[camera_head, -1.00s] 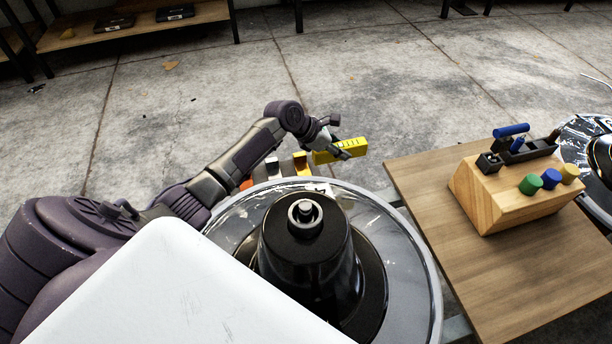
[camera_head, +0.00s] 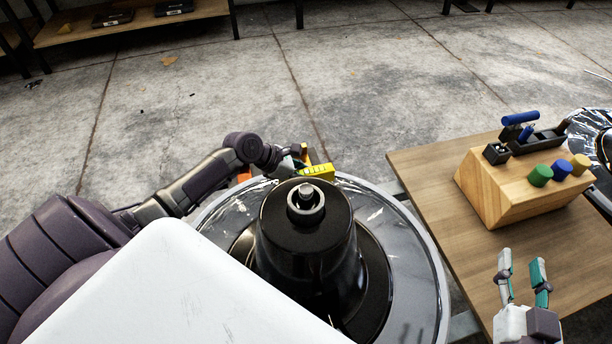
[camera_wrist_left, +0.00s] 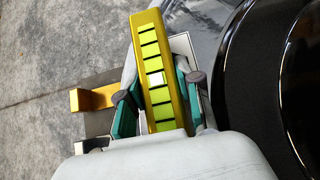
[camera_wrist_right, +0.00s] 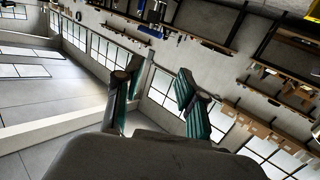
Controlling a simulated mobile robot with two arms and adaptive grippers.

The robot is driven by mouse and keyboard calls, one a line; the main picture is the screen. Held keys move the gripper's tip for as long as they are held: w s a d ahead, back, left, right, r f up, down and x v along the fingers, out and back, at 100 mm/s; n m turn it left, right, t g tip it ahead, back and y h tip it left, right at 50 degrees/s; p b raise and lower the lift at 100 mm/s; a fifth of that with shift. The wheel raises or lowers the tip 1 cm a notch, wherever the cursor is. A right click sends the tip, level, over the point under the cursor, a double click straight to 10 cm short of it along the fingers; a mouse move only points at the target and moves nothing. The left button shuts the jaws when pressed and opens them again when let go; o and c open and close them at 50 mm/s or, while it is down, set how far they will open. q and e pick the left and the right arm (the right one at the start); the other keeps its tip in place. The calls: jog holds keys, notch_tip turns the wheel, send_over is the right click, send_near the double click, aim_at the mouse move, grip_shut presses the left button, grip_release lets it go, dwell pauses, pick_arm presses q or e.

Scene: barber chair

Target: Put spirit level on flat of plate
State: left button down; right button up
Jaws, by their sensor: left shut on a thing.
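The spirit level is a yellow bar with a row of bright yellow-green windows. In the left wrist view the level (camera_wrist_left: 156,70) stands lengthwise between the teal fingers of my left gripper (camera_wrist_left: 158,100), which is shut on it. In the head view the level (camera_head: 318,170) shows at the far rim of the round chrome plate (camera_head: 405,255). My arm partly hides the left gripper there. I cannot tell whether the level touches the plate. My right gripper (camera_head: 522,263) is open and empty over the near part of the wooden table.
A black hub (camera_head: 305,235) rises from the plate's middle. A white panel (camera_head: 180,290) covers the near left. A wooden block (camera_head: 515,185) with coloured knobs stands on the wooden table (camera_head: 425,175). In the left wrist view a gold block (camera_wrist_left: 95,99) sits left of the level.

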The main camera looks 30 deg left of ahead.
pick_arm(q)
notch_tip(320, 180, down, 2)
jog(key=shift+f+b, duration=0.1)
jog(key=shift+b, duration=0.35)
pick_arm(e)
jog(key=r+t, duration=0.1)
jog(key=r, duration=0.1)
jog(key=r+t, duration=0.1)
jog(key=r+t+y, duration=0.1)
jog(key=r, duration=0.1)
jog(key=shift+a+r+t, duration=0.3)
jog(key=shift+a, duration=0.1)
jog(key=shift+f, duration=0.1)
pick_arm(q)
jog(key=shift+f, duration=0.1)
jog(key=c, duration=1.1)
grip_release()
jog(key=o, duration=0.3)
pick_arm(e)
jog(key=shift+f, duration=0.15)
pick_arm(q)
jog(key=shift+o, duration=0.2)
